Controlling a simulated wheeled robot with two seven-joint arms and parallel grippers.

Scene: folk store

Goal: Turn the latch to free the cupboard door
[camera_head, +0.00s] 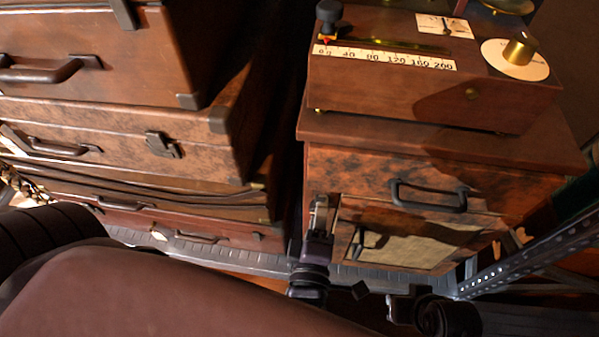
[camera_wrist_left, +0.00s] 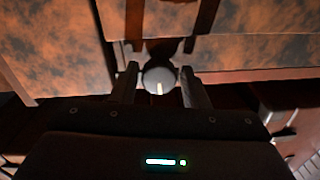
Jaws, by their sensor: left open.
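The wooden cupboard has a door with a pale inset panel (camera_head: 425,248) and a small dark pull (camera_head: 358,241) on its left side; the door looks shut. My left gripper (camera_head: 318,208) is at the left edge of the cupboard front, left of the pull. In the left wrist view my left gripper (camera_wrist_left: 160,86) is open, one finger on each side of a dark round knob (camera_wrist_left: 158,76) with a pale mark, apparently the latch. I cannot tell whether the fingers touch it. My right gripper is not seen.
A drawer handle (camera_head: 430,197) sticks out above the door. A wooden box with a scale and brass dial (camera_head: 518,50) stands on top. Stacked suitcases (camera_head: 120,125) stand close on the left. A perforated metal rail (camera_head: 530,250) runs on the right.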

